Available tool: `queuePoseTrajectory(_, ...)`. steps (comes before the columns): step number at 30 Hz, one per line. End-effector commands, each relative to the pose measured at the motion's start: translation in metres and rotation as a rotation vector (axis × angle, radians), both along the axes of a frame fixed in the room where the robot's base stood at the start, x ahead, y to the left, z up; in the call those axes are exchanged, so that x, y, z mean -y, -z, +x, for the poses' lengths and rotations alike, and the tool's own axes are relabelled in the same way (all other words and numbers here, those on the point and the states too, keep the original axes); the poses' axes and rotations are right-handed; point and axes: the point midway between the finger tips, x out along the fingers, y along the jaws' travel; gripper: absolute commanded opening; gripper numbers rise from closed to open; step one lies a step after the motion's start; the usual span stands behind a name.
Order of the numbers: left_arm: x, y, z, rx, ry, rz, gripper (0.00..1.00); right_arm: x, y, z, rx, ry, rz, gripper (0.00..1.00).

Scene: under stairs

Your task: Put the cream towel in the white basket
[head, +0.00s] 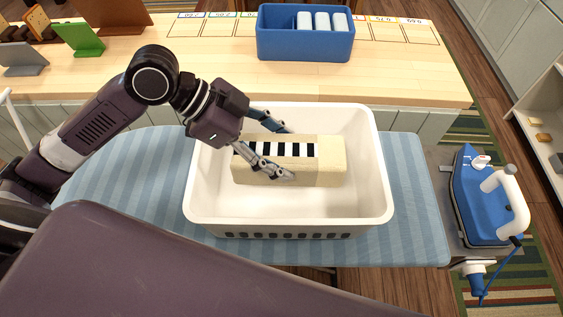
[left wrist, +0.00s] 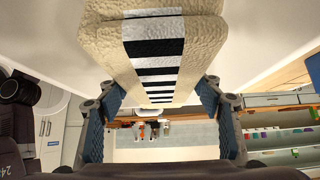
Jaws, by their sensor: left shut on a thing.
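The cream towel (head: 330,165) is a folded block with a black and white striped band. It is inside the white basket (head: 290,223), within its rim; I cannot tell whether it touches the basket floor. My left gripper (head: 281,152) reaches in over the basket's left side and is shut on the towel, one finger on each long side. In the left wrist view the towel (left wrist: 205,50) fills the top middle, between the two blue-padded fingers (left wrist: 160,98). My right gripper is out of view.
The basket stands on a blue striped ironing board (head: 415,205). A blue iron (head: 478,195) rests at its right end. Behind is a wooden counter (head: 205,55) with a blue bin (head: 305,45) of rolled white towels. Green and grey stands are at the back left.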

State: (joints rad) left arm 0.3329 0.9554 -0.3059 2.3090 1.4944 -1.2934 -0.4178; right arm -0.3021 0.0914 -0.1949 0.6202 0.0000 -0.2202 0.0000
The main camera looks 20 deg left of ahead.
Motion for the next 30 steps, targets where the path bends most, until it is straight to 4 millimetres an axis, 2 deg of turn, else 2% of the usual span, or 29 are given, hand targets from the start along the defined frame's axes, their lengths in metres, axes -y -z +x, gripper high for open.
queuePoseTrajectory(7, 0.0, 0.025, -0.001, -0.004, -0.001, -0.001, 0.17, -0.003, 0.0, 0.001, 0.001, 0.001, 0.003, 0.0)
queuePoseTrajectory(12, 0.0, 0.045, 0.0, -0.001, -0.001, -0.001, 0.17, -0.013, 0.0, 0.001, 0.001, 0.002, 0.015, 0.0)
queuePoseTrajectory(18, 0.0, 0.047, 0.0, 0.002, 0.0, -0.001, 0.17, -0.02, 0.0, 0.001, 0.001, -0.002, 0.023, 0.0)
queuePoseTrajectory(30, 0.0, 0.057, 0.0, 0.0, -0.001, -0.001, 0.17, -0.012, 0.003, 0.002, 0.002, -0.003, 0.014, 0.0)
